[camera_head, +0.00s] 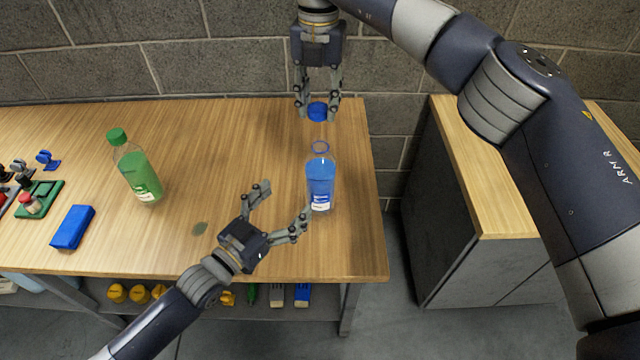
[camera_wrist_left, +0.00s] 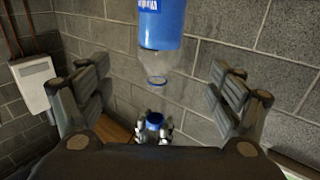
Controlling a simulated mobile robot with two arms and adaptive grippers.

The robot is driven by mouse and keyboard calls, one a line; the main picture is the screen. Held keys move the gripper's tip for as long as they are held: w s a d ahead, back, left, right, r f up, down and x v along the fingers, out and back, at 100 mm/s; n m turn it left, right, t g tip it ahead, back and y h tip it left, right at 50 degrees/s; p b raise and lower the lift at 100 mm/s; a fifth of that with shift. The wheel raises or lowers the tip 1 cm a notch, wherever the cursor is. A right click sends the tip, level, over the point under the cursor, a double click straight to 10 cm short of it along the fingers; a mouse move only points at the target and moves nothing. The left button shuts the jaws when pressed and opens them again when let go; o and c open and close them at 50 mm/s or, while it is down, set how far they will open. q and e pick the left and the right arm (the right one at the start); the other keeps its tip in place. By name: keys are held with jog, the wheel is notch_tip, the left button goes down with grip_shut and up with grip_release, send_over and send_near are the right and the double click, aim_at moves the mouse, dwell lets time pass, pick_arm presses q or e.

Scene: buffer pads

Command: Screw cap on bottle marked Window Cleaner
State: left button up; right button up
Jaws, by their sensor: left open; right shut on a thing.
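The uncapped bottle of blue liquid (camera_head: 320,182) stands upright near the right end of the table, with a label too small to read. It also shows in the left wrist view (camera_wrist_left: 160,38), upside down in that picture. My right gripper (camera_head: 317,108) is shut on a blue cap (camera_head: 317,112), held above and slightly behind the bottle's open neck. The cap also shows in the left wrist view (camera_wrist_left: 154,120). My left gripper (camera_head: 287,208) is open and empty, its fingers spread to the left of and in front of the bottle; one fingertip is close to it.
A green bottle (camera_head: 138,170) with a green cap stands at left on the table (camera_head: 235,130). A blue block (camera_head: 72,227) and small coloured parts lie farther left. Several yellow items (camera_head: 138,293) sit on the shelf below. A grey cabinet (camera_head: 470,250) stands right of the table.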

pick_arm(q)
jog(key=x, duration=1.2)
jog(key=shift+f, duration=0.1)
pick_arm(e)
jog(key=shift+w+d+f, duration=0.2)
jog(key=shift+w+d, duration=0.1)
jog(key=shift+w, duration=0.05)
pick_arm(q)
jog(key=shift+w+d, duration=0.15)
pick_arm(e)
jog(key=shift+s+a+r, duration=0.1)
pick_arm(q)
jog(key=c, duration=1.6)
pick_arm(e)
send_over(321, 139)
jog(key=shift+f, duration=2.5)
jog(key=shift+f, duration=0.9)
jog(key=shift+f, duration=0.55)
